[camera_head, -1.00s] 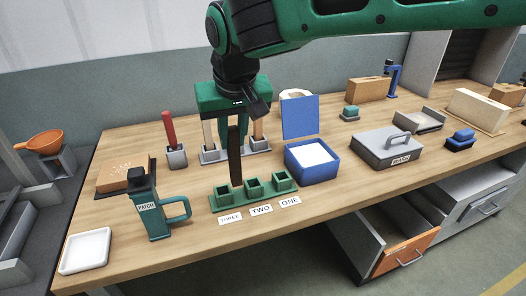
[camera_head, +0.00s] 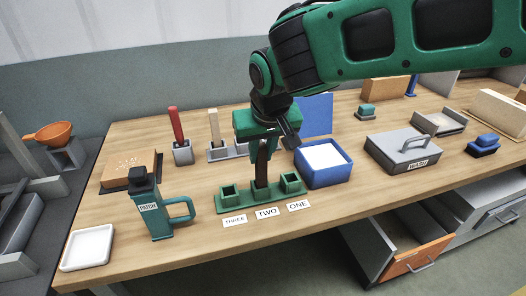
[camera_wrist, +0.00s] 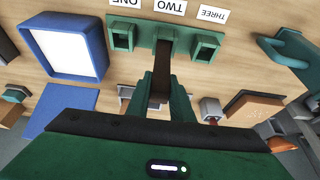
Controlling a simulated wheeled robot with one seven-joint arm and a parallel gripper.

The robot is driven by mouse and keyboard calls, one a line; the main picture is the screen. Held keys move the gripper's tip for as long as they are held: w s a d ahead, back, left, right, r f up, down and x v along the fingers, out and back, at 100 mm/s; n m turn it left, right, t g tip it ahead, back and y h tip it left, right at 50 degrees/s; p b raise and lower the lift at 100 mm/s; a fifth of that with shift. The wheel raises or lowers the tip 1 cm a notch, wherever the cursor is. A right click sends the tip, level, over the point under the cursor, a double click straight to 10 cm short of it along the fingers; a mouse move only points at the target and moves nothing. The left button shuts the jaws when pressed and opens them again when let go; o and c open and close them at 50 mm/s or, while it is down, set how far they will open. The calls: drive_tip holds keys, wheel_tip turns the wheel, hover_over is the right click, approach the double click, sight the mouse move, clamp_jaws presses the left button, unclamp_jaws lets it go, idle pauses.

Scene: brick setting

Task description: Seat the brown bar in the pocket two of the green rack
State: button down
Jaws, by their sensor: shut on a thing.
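The green rack (camera_head: 206,207) lies near the table's front edge, with pockets labelled three, two and one from left to right in the head view. My gripper (camera_head: 265,150) is shut on the upper part of the brown bar (camera_head: 262,172) and holds it about upright above the middle pocket, two. The bar's lower end meets pocket two; how deep it is inside I cannot tell. In the wrist view the bar (camera_wrist: 160,70) runs from between my fingers to pocket two of the rack (camera_wrist: 184,42). Pocket three (camera_head: 230,193) and pocket one (camera_head: 291,182) look empty.
An open blue box (camera_head: 325,176) stands close on the right. Behind are a red-handled tool (camera_head: 176,125) in a grey holder and a wooden bar (camera_head: 214,125). The table's front edge is near.

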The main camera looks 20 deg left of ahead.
drive_tip(key=c, duration=1.6)
unclamp_jaws()
drive_tip(key=shift+o, duration=0.2)
drive_tip(key=shift+r, duration=0.1)
drive_tip(key=v, duration=1.2)
drive_tip(key=shift+d, duration=0.1)
drive_tip(key=w+d+f+m+g+h, duration=0.1)
drive_tip(key=w+d+f+m, duration=0.15)
drive_tip(key=d, duration=1.35)
drive_tip(key=w+d+f+m+h, duration=0.2)
drive_tip(key=d+f+m, duration=0.1)
drive_tip(key=d, duration=1.3)
drive_tip(key=s+d+f+m+g, duration=0.1)
drive_tip(key=s+d+f+m, duration=0.1)
drive_tip(key=s+d, duration=0.45)
drive_tip(key=s+d+f+m+g, duration=0.1)
drive_tip(key=s+d+f+m, duration=0.15)
drive_tip(key=d, duration=0.65)
drive_tip(key=s+d+f+m+y, duration=0.1)
drive_tip(key=s+d+f, duration=0.3)
drive_tip(key=s, duration=0.8)
drive_tip(key=shift+s+d+f+m+g, duration=0.2)
drive_tip(key=shift+d+f+m+g, duration=0.2)
drive_tip(key=shift+d+m, duration=0.4)
